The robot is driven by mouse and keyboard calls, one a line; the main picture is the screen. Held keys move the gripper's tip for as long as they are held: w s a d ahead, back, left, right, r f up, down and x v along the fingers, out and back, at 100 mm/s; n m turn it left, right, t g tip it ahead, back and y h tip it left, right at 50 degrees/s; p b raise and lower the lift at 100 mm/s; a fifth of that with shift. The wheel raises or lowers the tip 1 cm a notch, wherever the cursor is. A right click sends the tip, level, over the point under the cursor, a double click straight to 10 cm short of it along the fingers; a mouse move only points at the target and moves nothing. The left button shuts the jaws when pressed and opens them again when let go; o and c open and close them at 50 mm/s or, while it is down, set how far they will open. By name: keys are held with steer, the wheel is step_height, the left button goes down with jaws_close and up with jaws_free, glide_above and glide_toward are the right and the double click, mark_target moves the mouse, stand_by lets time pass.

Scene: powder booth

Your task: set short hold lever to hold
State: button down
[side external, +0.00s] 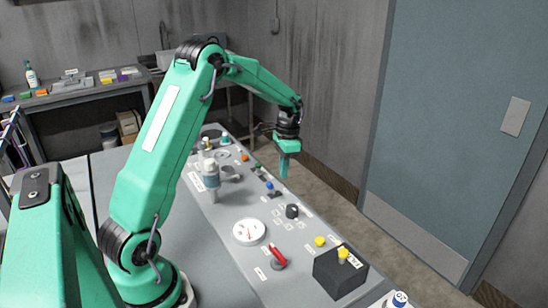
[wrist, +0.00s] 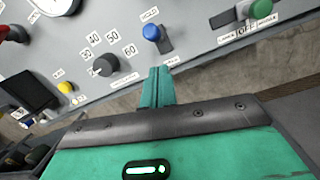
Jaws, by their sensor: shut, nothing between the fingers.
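A short lever with a blue ball knob (wrist: 152,32) stands on the grey panel in the wrist view. Its dark slot plate runs down and right from the knob, with a small label at each end; I cannot read these surely, nor confirm that this is the hold lever. The blue knob also shows in the side view (side external: 269,185). My gripper (wrist: 159,72) is shut and empty, its fingertips just below the lever's lower label in the wrist view and apart from the knob. In the side view my gripper (side external: 284,176) hangs pointing down near the panel's right edge.
A green-knobbed lever (wrist: 262,9) is at upper right in the wrist view. A black numbered dial (wrist: 105,65) lies left of the blue lever. The side view shows a round gauge (side external: 249,232), a red lever (side external: 277,257) and a black box (side external: 340,275) with a yellow knob.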

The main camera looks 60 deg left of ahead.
steer(key=s+r, duration=0.4)
steer(key=r, duration=0.4)
steer(key=shift+r, duration=0.25)
stand_by(0.4)
steer(key=shift+s, duration=0.1)
steer(key=s+d+r+n+t+y, duration=0.1)
steer(key=s+d+r+t, duration=0.2)
steer(key=s+d+r, duration=0.6)
steer(key=s+d+f+n+t, duration=0.1)
steer(key=s+d+t, duration=0.2)
steer(key=s+d, duration=0.6)
steer(key=shift+s+d+f+n+t, duration=0.15)
steer(key=shift+s+d+n+t, duration=0.05)
steer(key=shift+d+n+t, duration=0.2)
